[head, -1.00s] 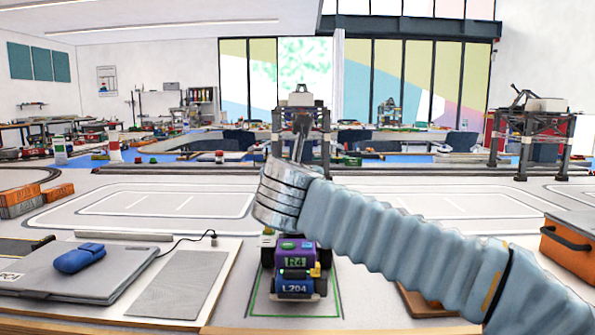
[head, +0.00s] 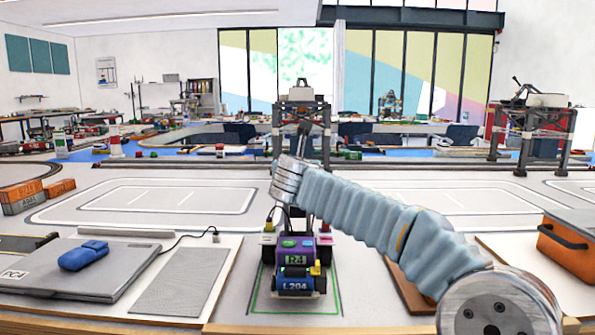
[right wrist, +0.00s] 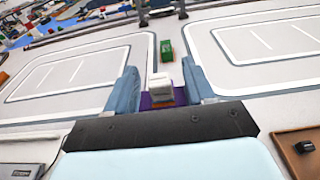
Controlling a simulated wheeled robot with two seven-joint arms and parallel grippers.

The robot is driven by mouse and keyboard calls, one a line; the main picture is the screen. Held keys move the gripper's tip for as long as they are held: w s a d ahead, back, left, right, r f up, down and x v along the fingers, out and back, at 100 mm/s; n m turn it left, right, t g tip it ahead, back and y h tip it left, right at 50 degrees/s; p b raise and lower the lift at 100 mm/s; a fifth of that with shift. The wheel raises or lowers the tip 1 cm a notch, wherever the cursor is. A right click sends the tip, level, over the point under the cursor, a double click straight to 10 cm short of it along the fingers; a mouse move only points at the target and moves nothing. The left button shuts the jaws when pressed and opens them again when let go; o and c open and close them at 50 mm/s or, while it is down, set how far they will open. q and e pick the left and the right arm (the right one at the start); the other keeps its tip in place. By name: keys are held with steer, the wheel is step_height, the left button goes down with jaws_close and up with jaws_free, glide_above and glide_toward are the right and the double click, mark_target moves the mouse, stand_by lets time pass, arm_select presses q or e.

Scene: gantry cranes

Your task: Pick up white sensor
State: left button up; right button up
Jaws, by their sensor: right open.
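In the right wrist view a small white block (right wrist: 159,83), which looks like the white sensor, stands on a purple piece (right wrist: 160,99). It shows in the space between the two blue-grey fingers of my right gripper (right wrist: 160,70). The gripper is open, and I see no finger closed on the block. In the head view my right arm reaches in from the lower right, and its wrist end (head: 287,181) is above and behind the purple and blue vehicle (head: 295,268). I cannot make out the white block clearly in the head view. My left gripper is not in view.
The vehicle, marked L204, sits in a green outline on the bench. A grey laptop (head: 60,268) with a blue pouch (head: 83,255) lies left. An orange case (head: 568,250) stands right. A gantry crane (head: 303,112) rises behind. A green block (right wrist: 166,50) lies beyond the fingers.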

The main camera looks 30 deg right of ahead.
jaws_close()
steer(key=shift+r, duration=0.1)
